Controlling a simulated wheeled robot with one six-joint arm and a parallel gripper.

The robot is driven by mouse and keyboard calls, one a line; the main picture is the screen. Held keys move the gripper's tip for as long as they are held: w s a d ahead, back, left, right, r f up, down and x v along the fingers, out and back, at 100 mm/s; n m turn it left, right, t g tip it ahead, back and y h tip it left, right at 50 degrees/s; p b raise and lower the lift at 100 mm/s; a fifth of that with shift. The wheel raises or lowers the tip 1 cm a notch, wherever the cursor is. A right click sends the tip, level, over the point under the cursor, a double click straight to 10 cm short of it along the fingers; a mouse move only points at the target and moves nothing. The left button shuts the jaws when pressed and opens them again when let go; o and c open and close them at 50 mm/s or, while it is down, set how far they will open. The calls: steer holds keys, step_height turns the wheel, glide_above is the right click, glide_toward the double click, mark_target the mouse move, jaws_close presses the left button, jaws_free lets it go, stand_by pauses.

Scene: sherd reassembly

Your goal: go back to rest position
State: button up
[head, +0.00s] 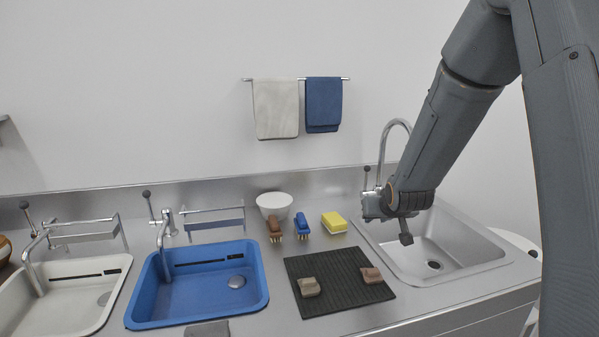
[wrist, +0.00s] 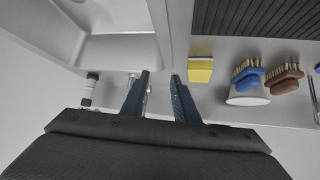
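My gripper (head: 404,232) hangs over the left edge of the steel sink (head: 445,240), near its faucet. In the wrist view my gripper (wrist: 160,75) shows two dark fingers apart with nothing between them. A grey-brown sherd (head: 309,287) lies on the left of the black ribbed mat (head: 341,299). A reddish-brown sherd (head: 371,275) lies on the mat's right side. The two sherds are apart from each other and from my gripper. The wrist view shows part of the mat (wrist: 255,15) but neither sherd.
A yellow sponge (head: 334,222), a blue brush (head: 301,226), a brown brush (head: 275,230) and a white bowl (head: 274,204) stand behind the mat. A curved faucet (head: 384,140) rises by my gripper. A blue basin (head: 140,308) and white basin (head: 50,325) are left. Towels (head: 275,110) hang on the wall.

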steer(key=s+a+f+g, duration=0.1)
steer(key=s+g, duration=0.3)
steer(key=s, duration=1.2)
steer(key=s+a+f+g, duration=0.2)
steer(key=s+g, duration=0.3)
steer(key=s, duration=1.2)
steer(key=shift+s+a+f, duration=0.3)
steer(key=shift+f, duration=0.5)
